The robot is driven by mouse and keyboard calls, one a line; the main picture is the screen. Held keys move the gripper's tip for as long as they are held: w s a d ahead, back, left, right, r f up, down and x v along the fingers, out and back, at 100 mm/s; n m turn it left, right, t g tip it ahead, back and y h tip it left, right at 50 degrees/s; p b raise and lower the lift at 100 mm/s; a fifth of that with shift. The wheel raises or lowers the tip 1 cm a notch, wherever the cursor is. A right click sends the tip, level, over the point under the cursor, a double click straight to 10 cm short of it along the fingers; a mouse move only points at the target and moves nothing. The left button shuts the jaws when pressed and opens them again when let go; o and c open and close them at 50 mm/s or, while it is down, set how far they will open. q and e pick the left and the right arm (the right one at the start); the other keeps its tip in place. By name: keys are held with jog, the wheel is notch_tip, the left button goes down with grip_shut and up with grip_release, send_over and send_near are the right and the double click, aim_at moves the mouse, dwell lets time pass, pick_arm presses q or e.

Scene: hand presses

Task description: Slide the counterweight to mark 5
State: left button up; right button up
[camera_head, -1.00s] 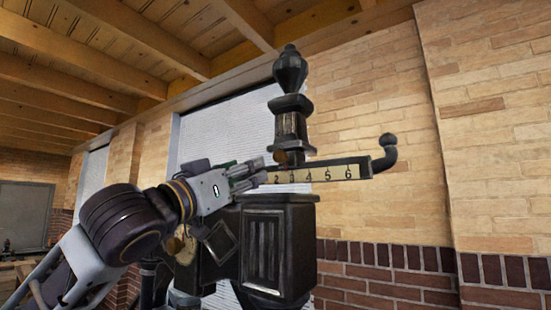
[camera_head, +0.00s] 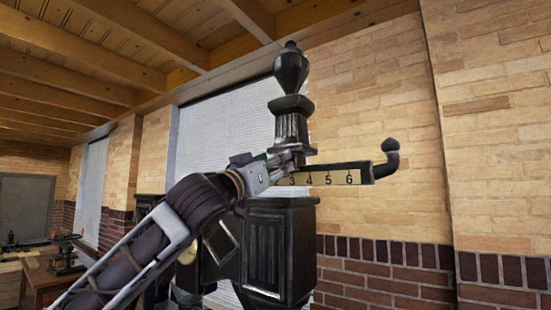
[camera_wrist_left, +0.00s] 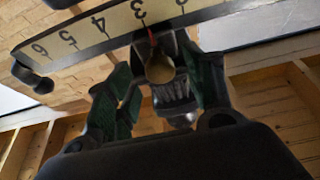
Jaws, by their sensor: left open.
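The counterweight (camera_head: 291,112) is a tall black fluted piece with an urn-shaped top. It stands on the numbered beam (camera_head: 362,172), close to mark 3. In the left wrist view the counterweight (camera_wrist_left: 174,92) shows a brass disc and a small red pointer near the 3 on the beam (camera_wrist_left: 70,40). Mark 5 (camera_head: 328,182) is on the bare part of the beam to the right. My left gripper (camera_head: 284,162) is at the counterweight's lower part. In the wrist view its open fingers (camera_wrist_left: 160,85) stand on either side of the counterweight; contact cannot be told.
The beam ends at the right in an upturned ball-tipped hook (camera_head: 389,155). A black press body (camera_head: 280,250) stands below it. The beam right of the counterweight is clear. A brick wall (camera_head: 400,100) is behind. A bench (camera_head: 45,280) with objects is far left.

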pick_arm(q)
jog(key=shift+w+d+r, duration=0.25)
jog(key=shift+w+d, duration=0.1)
jog(key=shift+w, duration=0.1)
grip_shut()
dwell(0.3)
